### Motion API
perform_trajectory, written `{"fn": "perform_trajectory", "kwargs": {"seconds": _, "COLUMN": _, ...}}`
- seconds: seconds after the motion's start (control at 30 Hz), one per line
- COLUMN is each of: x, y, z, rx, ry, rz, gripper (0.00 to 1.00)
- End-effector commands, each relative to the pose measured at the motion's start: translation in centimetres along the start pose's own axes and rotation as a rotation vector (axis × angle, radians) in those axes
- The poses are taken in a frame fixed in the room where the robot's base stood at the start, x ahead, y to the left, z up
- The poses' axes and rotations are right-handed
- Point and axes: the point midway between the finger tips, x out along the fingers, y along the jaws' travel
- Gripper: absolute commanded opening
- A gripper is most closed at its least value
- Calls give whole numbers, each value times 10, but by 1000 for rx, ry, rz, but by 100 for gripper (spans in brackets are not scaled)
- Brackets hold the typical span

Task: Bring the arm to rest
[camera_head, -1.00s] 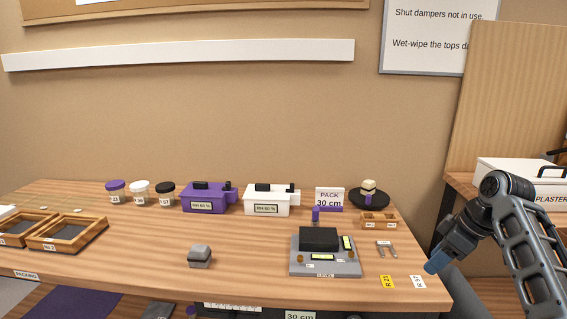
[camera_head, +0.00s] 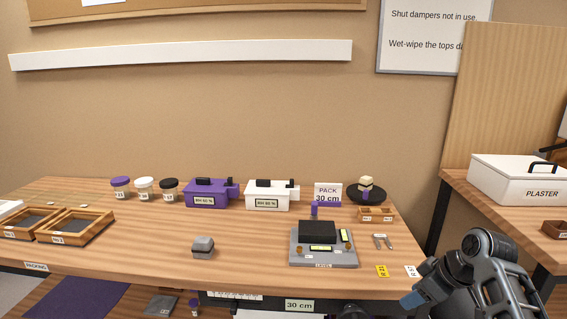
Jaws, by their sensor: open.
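My arm (camera_head: 485,250) shows at the lower right, in front of the bench's right end. No held object can be seen.
The wooden bench (camera_head: 130,235) carries a grey block (camera_head: 203,247), a scale-like device (camera_head: 323,245), a purple box (camera_head: 205,194), a white box (camera_head: 267,196), jars and trays. A side table with a white plaster bin (camera_head: 515,180) stands right.

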Motion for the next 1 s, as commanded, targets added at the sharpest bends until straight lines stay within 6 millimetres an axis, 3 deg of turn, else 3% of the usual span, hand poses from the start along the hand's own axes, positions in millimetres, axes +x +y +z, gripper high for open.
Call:
{"fn": "perform_trajectory", "kwargs": {"seconds": 0.3, "x": 64, "y": -87, "z": 54, "rx": 147, "ry": 110, "rz": 98, "gripper": 49}}
{"fn": "perform_trajectory", "kwargs": {"seconds": 0.5, "x": 79, "y": -147, "z": 97, "rx": 251, "ry": 192, "rz": 180, "gripper": 49}}
{"fn": "perform_trajectory", "kwargs": {"seconds": 0.77, "x": 63, "y": -221, "z": 155, "rx": 366, "ry": 295, "rz": 287, "gripper": 49}}
{"fn": "perform_trajectory", "kwargs": {"seconds": 1.0, "x": 16, "y": -280, "z": 204, "rx": 442, "ry": 395, "rz": 382, "gripper": 49}}
